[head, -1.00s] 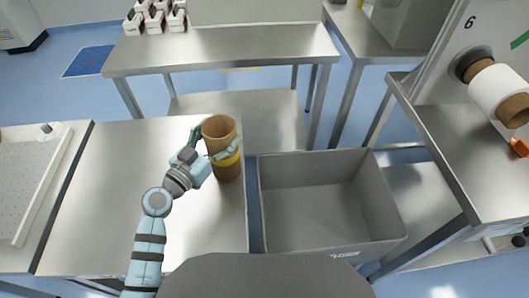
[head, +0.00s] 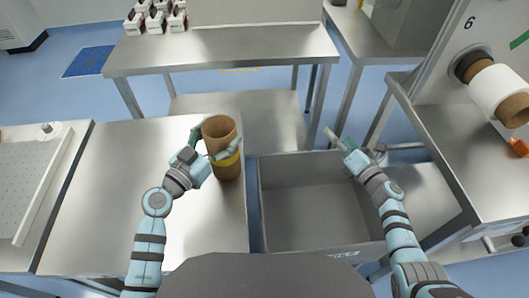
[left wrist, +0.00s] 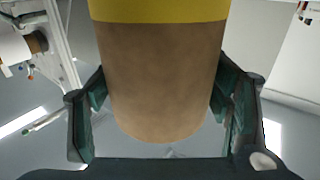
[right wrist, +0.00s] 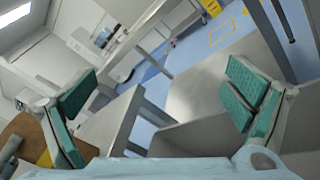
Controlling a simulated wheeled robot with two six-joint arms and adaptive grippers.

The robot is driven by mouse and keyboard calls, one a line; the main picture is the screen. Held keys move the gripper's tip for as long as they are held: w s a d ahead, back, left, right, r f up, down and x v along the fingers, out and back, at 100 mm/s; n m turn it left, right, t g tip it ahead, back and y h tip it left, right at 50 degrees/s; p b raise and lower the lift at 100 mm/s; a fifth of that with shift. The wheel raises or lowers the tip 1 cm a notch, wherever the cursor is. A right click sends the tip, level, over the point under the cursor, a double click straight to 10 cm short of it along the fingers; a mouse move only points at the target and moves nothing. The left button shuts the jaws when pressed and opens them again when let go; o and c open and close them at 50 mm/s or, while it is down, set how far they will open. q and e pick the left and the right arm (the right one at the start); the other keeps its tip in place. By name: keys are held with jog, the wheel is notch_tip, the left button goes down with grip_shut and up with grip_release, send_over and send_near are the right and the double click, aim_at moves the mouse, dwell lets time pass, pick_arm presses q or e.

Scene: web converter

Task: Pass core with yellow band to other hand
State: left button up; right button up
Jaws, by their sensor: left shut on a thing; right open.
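The core with the yellow band (head: 225,165) is a brown cardboard tube, upright at the right edge of the near steel table. My left gripper (head: 218,148) is shut on it from the left. In the left wrist view the core (left wrist: 160,80) fills the space between the fingers, with its yellow band (left wrist: 160,10) at the top. My right gripper (head: 350,142) is open and empty above the far right part of the grey bin. In the right wrist view its fingers (right wrist: 160,110) are wide apart, and part of the core (right wrist: 22,140) shows at the left edge.
A grey bin (head: 262,205) stands open and empty right of the near steel table (head: 90,200). A back table (head: 220,48) holds several white-and-red boxes (head: 155,15). At right, a machine spindle (head: 500,90) carries a white roll.

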jog(key=s+a+r+n+g+y, duration=0.3)
jog(key=s+a+n+g+y, duration=0.25)
jog(key=a+n, duration=0.5)
jog(key=s+a+r+n+g+y, duration=0.2)
jog(key=s+a+n+g+y, duration=0.3)
jog(key=a+n+g, duration=0.5)
jog(key=w+a+t, duration=0.1)
jog(key=a, duration=0.3)
jog(key=w+a+m+t, duration=0.1)
jog(key=a, duration=0.3)
jog(key=a+t, duration=0.2)
jog(key=a, duration=0.2)
jog(key=shift+w+a+r+h, duration=0.2)
jog(key=shift+w+a+h, duration=0.05)
jog(key=shift+w+a, duration=0.15)
jog(key=shift+d, duration=0.1)
jog(key=shift+s+g, duration=0.1)
jog(key=shift+g, duration=0.15)
jog(key=c, duration=1.4)
pick_arm(q)
jog(key=o, duration=1.5)
pick_arm(e)
jog(key=shift+o, duration=0.2)
pick_arm(q)
jog(key=shift+o, duration=1.3)
